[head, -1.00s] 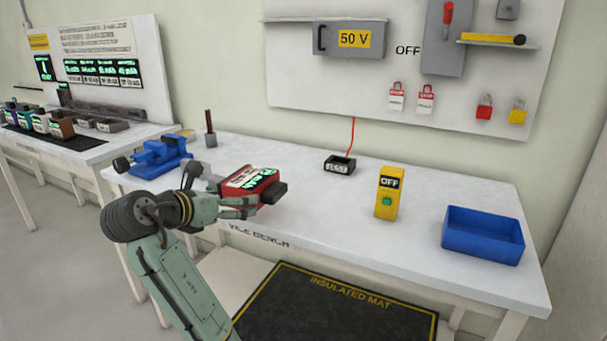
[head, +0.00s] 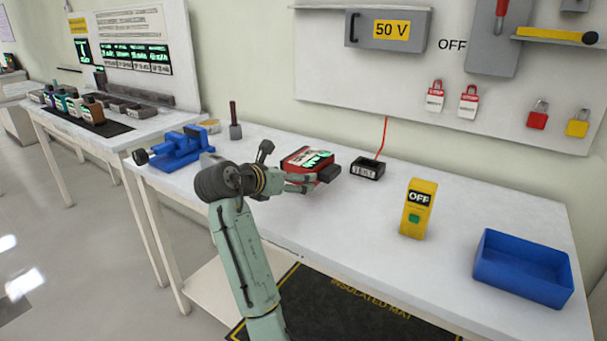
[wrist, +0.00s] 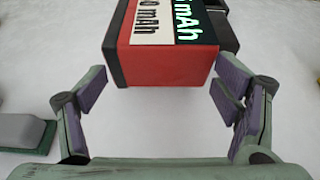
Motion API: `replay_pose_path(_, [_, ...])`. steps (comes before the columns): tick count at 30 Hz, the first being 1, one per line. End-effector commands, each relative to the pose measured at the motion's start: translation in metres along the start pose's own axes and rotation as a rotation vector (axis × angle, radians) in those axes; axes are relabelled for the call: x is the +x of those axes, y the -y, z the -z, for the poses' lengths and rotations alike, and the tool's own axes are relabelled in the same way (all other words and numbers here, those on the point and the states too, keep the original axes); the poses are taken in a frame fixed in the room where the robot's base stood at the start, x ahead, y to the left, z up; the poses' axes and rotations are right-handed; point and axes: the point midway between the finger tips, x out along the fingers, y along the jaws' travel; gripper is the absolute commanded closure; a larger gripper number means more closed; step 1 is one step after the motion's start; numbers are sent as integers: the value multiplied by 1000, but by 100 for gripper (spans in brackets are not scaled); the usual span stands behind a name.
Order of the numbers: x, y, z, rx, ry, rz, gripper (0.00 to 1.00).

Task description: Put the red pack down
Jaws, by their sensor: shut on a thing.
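The red pack (head: 306,159) has dark ends and a label with green lettering on top. It is over the white bench, left of the small black test block. My gripper (head: 308,181) is shut on it from the near side. In the wrist view the red pack (wrist: 168,58) lies between the two purple-padded fingers of my gripper (wrist: 163,78), with its label up. The far end of the pack is cut off there. I cannot tell whether its underside touches the bench.
The bench (head: 350,222) has clear room in front. A black test block (head: 368,169) with a red lead, a yellow OFF box (head: 417,209) and a blue bin (head: 523,265) stand to the right. A blue vice (head: 175,152) and a dark-handled tool (head: 235,125) stand left.

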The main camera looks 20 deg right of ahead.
Motion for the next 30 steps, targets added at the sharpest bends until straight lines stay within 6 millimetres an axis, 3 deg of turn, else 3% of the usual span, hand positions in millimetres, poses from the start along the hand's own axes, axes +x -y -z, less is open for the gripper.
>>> replay_pose_path(3, [27,-6,-14,1,4,3,65])
replay_pose_path(9, [59,-14,-23,1,5,0,65])
replay_pose_path(14, [68,-16,-22,2,5,-1,65])
replay_pose_path(23, [80,-16,9,0,5,-1,65])
replay_pose_path(30, [80,-16,9,1,6,-1,65])
